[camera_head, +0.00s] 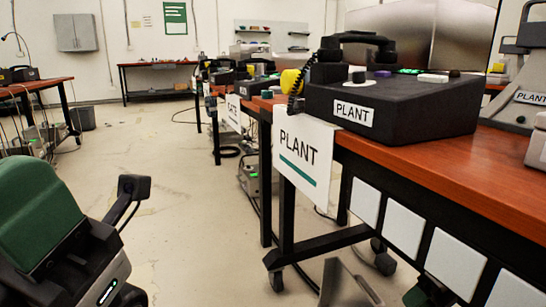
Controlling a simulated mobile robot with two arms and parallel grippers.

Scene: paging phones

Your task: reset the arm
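My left arm comes in at the lower left, with a green cover and a black lower part that has a lit white strip. A slim black bent piece, seemingly part of my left gripper (133,187), sticks up beside it; its fingertips cannot be made out, and no held object shows. Of my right arm, at most a small green and black part shows at the bottom edge, right of the middle.
A black PLANT paging phone (400,106) with its handset on top stands on a wooden-topped table (455,175) at right. A white PLANT sign (303,158) hangs from the table's edge. Another table (38,86) stands at left. Open pale floor (165,150) lies between them.

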